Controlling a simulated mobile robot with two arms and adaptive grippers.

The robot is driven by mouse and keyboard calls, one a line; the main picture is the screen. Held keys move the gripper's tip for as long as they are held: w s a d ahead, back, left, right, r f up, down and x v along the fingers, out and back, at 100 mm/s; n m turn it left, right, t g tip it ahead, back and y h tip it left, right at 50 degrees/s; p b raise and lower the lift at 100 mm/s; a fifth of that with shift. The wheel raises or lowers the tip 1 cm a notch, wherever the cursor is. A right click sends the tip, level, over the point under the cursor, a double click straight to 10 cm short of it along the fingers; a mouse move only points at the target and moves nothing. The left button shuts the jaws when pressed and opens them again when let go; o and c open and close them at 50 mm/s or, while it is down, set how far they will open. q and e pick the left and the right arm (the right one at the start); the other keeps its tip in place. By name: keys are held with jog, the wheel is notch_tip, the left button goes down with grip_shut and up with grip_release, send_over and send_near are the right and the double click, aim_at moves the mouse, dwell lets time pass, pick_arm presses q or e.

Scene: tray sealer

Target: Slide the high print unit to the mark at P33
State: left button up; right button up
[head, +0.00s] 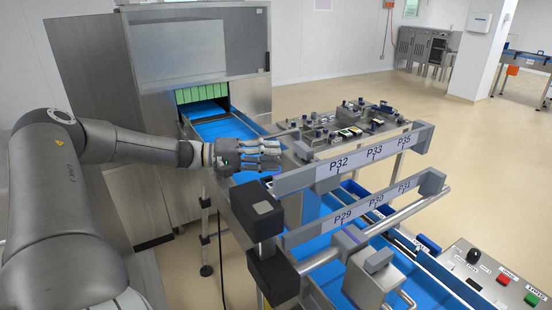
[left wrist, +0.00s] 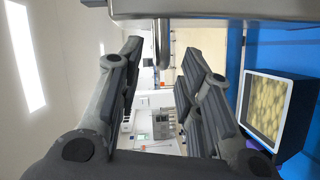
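The upper label rail (head: 355,160) carries P32, the P33 mark (head: 374,150) and P35. My left gripper (head: 282,157) is level with the rail's left part, fingers pointing right, apart from the P33 mark. A metal bar (left wrist: 215,8) with a bent rod crosses the top of that view. My right gripper is not in view.
The lower rail (head: 355,212) carries P29, P30 and P31, with a grey unit (head: 372,275) in front. A blue conveyor (head: 222,127) runs below. A black tray with yellowish food (left wrist: 270,108) shows at right in the wrist view.

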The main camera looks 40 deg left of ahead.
pick_arm(q)
jog(key=shift+x, duration=0.95)
grip_shut()
jog(key=shift+f, duration=0.1)
